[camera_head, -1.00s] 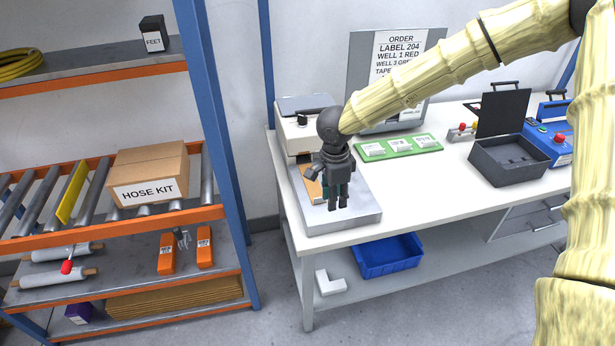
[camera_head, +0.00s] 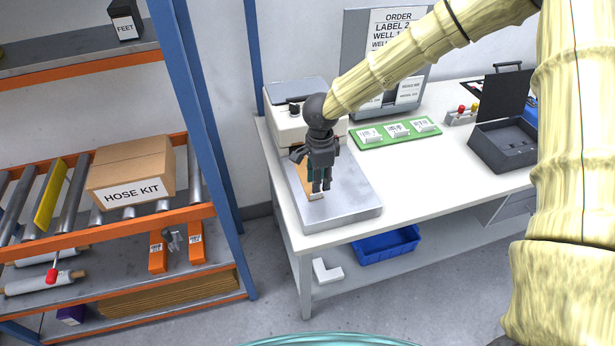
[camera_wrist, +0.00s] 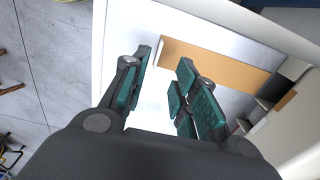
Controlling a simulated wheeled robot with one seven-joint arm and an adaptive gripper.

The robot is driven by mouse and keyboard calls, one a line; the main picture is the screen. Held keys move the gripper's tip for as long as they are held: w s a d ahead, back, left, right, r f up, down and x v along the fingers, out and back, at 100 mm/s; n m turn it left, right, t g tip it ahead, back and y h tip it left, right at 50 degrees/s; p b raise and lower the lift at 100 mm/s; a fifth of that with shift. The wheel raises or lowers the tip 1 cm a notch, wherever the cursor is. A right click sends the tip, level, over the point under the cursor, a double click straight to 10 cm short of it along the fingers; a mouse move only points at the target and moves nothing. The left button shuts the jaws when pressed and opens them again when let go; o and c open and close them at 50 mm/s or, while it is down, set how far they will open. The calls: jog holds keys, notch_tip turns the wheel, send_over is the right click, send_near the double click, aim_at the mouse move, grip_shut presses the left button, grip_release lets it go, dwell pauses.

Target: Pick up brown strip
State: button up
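The brown strip (camera_wrist: 222,64) lies flat on the pale metal plate in the wrist view. Its left end shows in the gap between my fingertips, and its right part runs past the right finger toward a white machine. In the head view, the strip (camera_head: 306,178) is partly hidden behind my gripper (camera_head: 321,190). My gripper points down over the metal plate (camera_head: 345,212). In the wrist view, my gripper (camera_wrist: 164,62) is open, its teal pads apart with nothing held between them. I cannot tell the exact height of the fingertips above the strip.
The white machine (camera_head: 285,124) stands behind the plate. A green board (camera_head: 397,131) with white labels and a dark open case (camera_head: 502,145) are to the right on the white table (camera_head: 440,180). A shelf rack with a blue post (camera_head: 205,120) stands left.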

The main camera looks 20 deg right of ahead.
aim_at(318, 198)
jog(key=shift+s+f+p, duration=0.25)
jog(key=shift+f+p, duration=0.1)
jog(key=shift+f, duration=0.15)
jog(key=f, duration=0.2)
jog(key=f+p, duration=0.1)
jog(key=shift+a+f, duration=0.1)
jog(key=shift+a, duration=0.15)
jog(key=shift+d+f, duration=0.1)
jog(key=shift+f, duration=0.35)
grip_shut()
